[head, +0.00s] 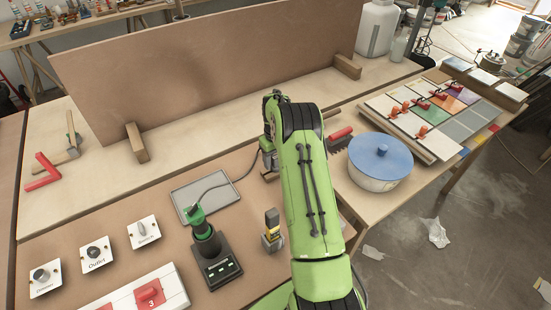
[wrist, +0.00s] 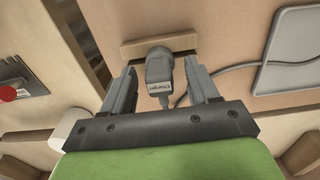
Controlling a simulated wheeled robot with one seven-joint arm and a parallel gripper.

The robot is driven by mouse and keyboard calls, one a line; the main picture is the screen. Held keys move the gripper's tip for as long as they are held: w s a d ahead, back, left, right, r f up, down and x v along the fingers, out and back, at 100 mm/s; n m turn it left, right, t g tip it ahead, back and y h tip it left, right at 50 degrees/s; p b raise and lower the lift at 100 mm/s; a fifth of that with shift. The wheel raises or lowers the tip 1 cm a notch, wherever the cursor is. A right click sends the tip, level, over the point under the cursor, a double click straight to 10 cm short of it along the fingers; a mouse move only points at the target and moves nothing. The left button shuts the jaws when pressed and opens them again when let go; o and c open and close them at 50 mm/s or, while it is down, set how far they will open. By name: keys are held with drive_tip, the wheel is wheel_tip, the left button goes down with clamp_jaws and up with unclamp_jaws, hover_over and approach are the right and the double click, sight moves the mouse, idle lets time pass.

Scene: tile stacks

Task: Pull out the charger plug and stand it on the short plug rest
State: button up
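The grey charger plug (wrist: 158,68), labelled "Charger", sits between the two fingers of my gripper (wrist: 161,72) in the wrist view. A narrow gap shows on each side of it, so the fingers look open around it. A low wooden block (wrist: 132,47) lies right behind the plug; whether the plug stands on it or is set into it I cannot tell. In the head view my gripper (head: 268,148) is beyond my green arm, and the plug is mostly hidden. A cord (head: 240,180) runs from there to the charger (head: 218,268).
Labelled plates (head: 96,255) and a white power strip (head: 178,292) lie at front left. A blue-lidded bowl (head: 381,163) and a red-handled trowel (head: 340,134) are right.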

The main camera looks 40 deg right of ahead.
drive_tip(key=shift+r+p, duration=1.9)
drive_tip(key=shift+r, duration=1.15)
